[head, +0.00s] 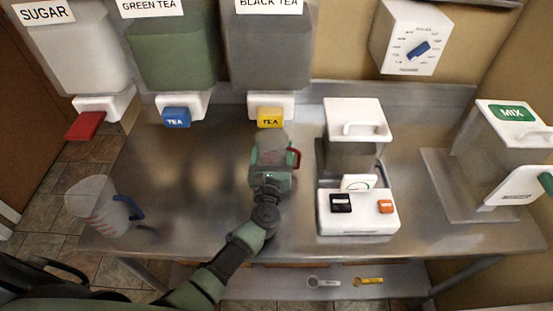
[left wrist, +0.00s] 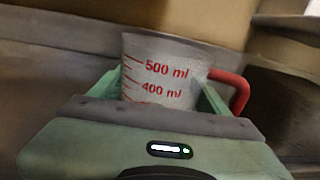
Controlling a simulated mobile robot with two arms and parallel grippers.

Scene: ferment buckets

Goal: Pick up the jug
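A clear measuring jug with a red handle (head: 294,156) is over the middle of the steel counter, under the black tea dispenser. In the left wrist view the jug (left wrist: 165,75) shows red 500 ml and 400 ml marks, and its handle points right. My left gripper (head: 270,172) has its green fingers on both sides of the jug, against its walls. The jug's lower part is hidden behind the gripper. I cannot tell whether its base touches the counter. A second clear jug with a blue handle (head: 103,207) stands at the counter's left front. My right gripper is not in view.
Dispensers for sugar (head: 80,55), green tea (head: 170,50) and black tea (head: 268,50) hang at the back, with coloured taps. A white machine (head: 358,212) stands right of the jug, and a MIX machine (head: 508,125) farther right. The counter between the two jugs is clear.

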